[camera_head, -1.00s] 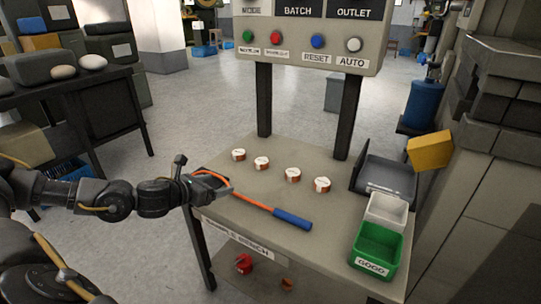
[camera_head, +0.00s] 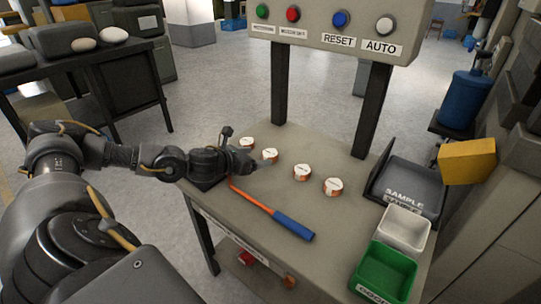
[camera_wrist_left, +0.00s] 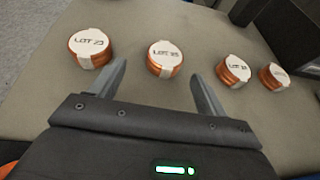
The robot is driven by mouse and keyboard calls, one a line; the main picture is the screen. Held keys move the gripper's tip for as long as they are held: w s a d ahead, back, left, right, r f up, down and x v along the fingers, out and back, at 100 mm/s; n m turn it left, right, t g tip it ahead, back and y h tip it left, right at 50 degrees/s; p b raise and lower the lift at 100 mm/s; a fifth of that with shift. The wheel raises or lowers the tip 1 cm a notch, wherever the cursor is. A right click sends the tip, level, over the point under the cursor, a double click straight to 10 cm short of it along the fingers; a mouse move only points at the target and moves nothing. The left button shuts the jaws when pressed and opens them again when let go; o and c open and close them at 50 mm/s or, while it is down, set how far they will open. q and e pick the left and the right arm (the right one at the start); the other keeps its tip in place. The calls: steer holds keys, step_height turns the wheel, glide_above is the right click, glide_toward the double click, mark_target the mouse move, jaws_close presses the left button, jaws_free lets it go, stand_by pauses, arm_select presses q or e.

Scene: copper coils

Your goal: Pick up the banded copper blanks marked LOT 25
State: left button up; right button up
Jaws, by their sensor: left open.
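Copper blanks with white banded tops stand in a row on the bench. In the left wrist view the leftmost blank (camera_wrist_left: 90,46) looks marked LOT 23. The second blank (camera_wrist_left: 164,58) seems to read LOT 25, though its digits are blurred. The third (camera_wrist_left: 233,71) and fourth (camera_wrist_left: 274,76) marks are unclear. My left gripper (camera_wrist_left: 158,74) is open, its fingertips on either side of the second blank's near edge, not closed on it. In the head view this gripper (camera_head: 256,162) is beside the second blank (camera_head: 269,155) from the left. My right gripper is out of view.
An orange rod with a blue handle (camera_head: 293,225) lies on the bench near the gripper. A dark sample tray (camera_head: 415,185), a white bin (camera_head: 404,228) and a green bin (camera_head: 385,272) are at the right. Posts carry a button panel (camera_head: 335,30) behind the row.

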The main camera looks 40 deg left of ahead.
mark_target(268, 154)
arm_select(q)
steer(key=shift+d+r+x, duration=0.1)
steer(key=shift+d+x, duration=0.1)
steer(key=shift+x, duration=0.95)
steer(key=shift+d+r+x, duration=0.15)
steer(key=shift+d+x, duration=0.05)
steer(key=shift+x, duration=0.95)
steer(key=shift+w+f, duration=0.2)
steer(key=shift+w, duration=0.35)
steer(key=c, duration=1.2)
